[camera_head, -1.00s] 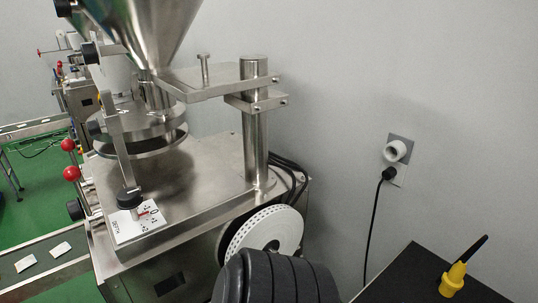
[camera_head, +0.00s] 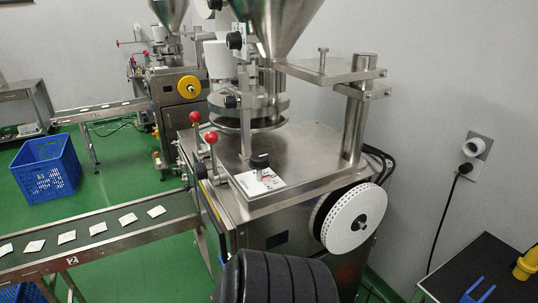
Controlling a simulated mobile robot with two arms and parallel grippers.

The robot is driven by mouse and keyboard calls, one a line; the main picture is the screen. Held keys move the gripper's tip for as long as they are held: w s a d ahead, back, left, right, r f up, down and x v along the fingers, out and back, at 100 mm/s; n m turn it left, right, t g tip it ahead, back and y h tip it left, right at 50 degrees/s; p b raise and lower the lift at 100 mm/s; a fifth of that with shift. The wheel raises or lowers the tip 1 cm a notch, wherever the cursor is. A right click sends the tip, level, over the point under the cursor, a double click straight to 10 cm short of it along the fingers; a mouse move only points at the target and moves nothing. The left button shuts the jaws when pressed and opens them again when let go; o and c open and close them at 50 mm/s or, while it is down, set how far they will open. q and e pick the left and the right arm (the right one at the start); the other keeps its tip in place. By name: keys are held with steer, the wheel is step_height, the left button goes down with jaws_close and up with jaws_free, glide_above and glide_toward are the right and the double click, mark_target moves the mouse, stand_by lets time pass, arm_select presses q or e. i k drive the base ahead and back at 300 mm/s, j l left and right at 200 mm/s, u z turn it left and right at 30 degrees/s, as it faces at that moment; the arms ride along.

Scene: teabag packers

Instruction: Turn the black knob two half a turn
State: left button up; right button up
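A black knob (camera_head: 259,160) stands on a short metal post on top of the steel packing machine (camera_head: 309,155), at a white label plate (camera_head: 272,182). Another black knob (camera_head: 202,171) is on the machine's left side, near two red ball levers (camera_head: 211,138). More black knobs sit higher up, one by the round disc (camera_head: 229,101) and one below the hopper (camera_head: 234,41). I cannot tell which one is knob two. Neither of my grippers is in view, and nothing touches the knobs.
A conveyor (camera_head: 150,238) with several white teabags runs to the machine's left side. A white reel (camera_head: 354,218) is on its right side. A blue crate (camera_head: 46,168) stands on the green floor. A black-topped table (camera_head: 478,262) with a yellow tool is at the right.

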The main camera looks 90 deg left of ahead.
mark_target(201, 170)
steer(key=u, duration=3.3)
